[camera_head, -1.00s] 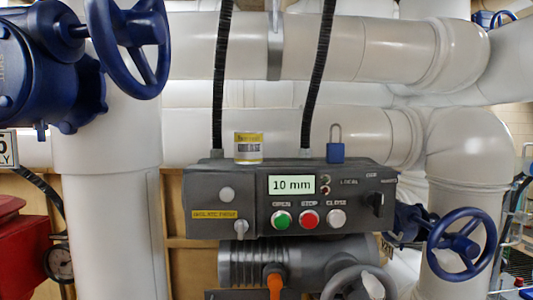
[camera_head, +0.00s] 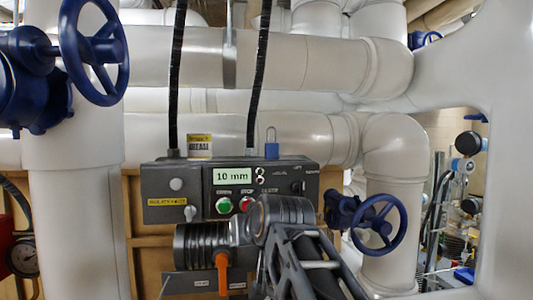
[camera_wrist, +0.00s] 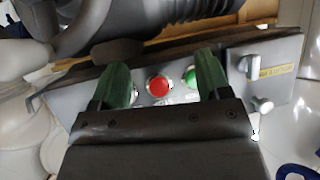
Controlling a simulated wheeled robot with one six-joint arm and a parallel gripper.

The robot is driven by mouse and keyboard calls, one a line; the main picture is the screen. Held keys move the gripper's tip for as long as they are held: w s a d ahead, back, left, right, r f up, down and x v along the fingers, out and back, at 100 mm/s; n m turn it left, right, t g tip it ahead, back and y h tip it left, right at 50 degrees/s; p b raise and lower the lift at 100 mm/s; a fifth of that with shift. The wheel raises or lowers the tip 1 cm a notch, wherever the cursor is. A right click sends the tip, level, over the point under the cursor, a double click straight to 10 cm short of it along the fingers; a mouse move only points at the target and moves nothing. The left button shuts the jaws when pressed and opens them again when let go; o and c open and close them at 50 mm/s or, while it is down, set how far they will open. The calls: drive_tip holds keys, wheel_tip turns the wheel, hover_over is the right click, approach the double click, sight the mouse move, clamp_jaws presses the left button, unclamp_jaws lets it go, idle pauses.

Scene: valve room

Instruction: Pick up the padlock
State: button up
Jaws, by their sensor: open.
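The padlock (camera_head: 271,150) is small and blue with a grey shackle. It stands upright on top of the grey control box (camera_head: 160,213), toward its right part, shackle up. My gripper (camera_wrist: 163,72) shows in the wrist view, its two green fingers spread with nothing between them. Beyond the fingers is the front of the control box, seen upside down, with a red button (camera_wrist: 158,86) and a green button (camera_wrist: 190,78). The padlock is not visible in the wrist view. In the head view my arm covers the lower right of the box; the fingertips cannot be made out.
A yellow-and-grey labelled can (camera_head: 199,147) stands on the box left of the padlock. Two black cables rise from the box. White pipes (camera_head: 290,60) run behind. Blue handwheels sit at upper left (camera_head: 94,48) and lower right (camera_head: 379,224). An orange lever (camera_head: 222,272) hangs below.

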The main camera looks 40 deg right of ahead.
sight(272, 145)
drive_tip(key=s+d+r+m+t+h, duration=0.1)
drive_tip(key=d+r+t+h, duration=0.15)
drive_tip(key=r, duration=0.65)
drive_tip(key=s+d+r+m+t+h, duration=0.15)
drive_tip(key=d+r, duration=0.25)
drive_tip(key=r, duration=0.4)
drive_tip(key=shift+n+h, duration=0.3)
drive_tip(key=shift+n, duration=0.05)
drive_tip(key=x, duration=0.2)
drive_tip(key=p+x, duration=0.1)
drive_tip(key=x, duration=0.1)
drive_tip(key=p+x, duration=0.1)
drive_tip(key=x, duration=0.1)
drive_tip(key=shift+w+d+r, duration=0.1)
drive_tip(key=shift+d+r, duration=0.2)
drive_tip(key=shift+r, duration=0.1)
drive_tip(key=shift+w+d+f+p, duration=0.15)
drive_tip(key=shift+w+d+p, duration=0.15)
drive_tip(key=shift+w, duration=0.25)
drive_tip(key=shift+w+d+p, duration=0.1)
drive_tip(key=shift+w+p, duration=0.3)
drive_tip(key=p+x, duration=0.2)
drive_tip(key=x, duration=0.1)
drive_tip(key=shift+w, duration=0.25)
drive_tip(key=shift+w+d, duration=0.25)
drive_tip(key=shift+w, duration=0.2)
drive_tip(key=c, duration=1)
drive_tip(key=shift+o, duration=0.2)
